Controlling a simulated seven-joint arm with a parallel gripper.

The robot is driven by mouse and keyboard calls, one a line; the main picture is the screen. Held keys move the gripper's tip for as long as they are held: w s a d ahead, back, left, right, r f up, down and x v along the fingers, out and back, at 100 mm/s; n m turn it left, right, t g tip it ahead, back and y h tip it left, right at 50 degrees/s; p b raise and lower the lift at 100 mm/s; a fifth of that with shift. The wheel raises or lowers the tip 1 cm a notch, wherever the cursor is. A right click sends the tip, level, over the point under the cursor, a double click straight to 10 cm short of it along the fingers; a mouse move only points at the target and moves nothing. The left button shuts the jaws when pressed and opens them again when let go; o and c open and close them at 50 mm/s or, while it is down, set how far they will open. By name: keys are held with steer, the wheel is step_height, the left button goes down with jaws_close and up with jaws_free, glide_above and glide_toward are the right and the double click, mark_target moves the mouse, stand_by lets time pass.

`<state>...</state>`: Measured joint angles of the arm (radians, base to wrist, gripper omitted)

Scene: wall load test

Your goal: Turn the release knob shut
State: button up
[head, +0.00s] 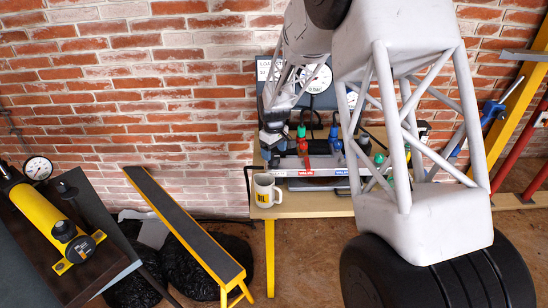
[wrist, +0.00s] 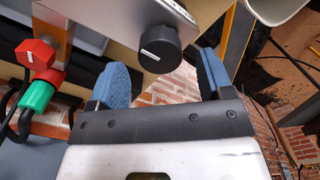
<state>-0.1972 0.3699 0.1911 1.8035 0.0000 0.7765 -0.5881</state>
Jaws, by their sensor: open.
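The release knob (wrist: 161,50) is black and round with a white mark on its face. In the wrist view it sits at the end of a grey metal body (wrist: 115,15). My gripper (wrist: 161,62) is open, with one blue-padded finger on each side of the knob's lower part. Gaps show between the knob and both fingers, and nothing is held. How deep the knob lies between the fingertips is hard to tell. In the head view my gripper (head: 271,140) is at the left end of the bench equipment, and I cannot make out the knob there.
A white mug (head: 265,190) stands on the bench (head: 300,207) just below my gripper. Red (wrist: 36,53) and green (wrist: 36,96) hose couplings are at the left in the wrist view. A gauge panel (head: 325,98) stands behind. A yellow-framed ramp (head: 190,230) is to the left.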

steer(key=shift+f, duration=1.5)
steer(key=c, duration=0.9)
steer(key=shift+c, duration=0.2)
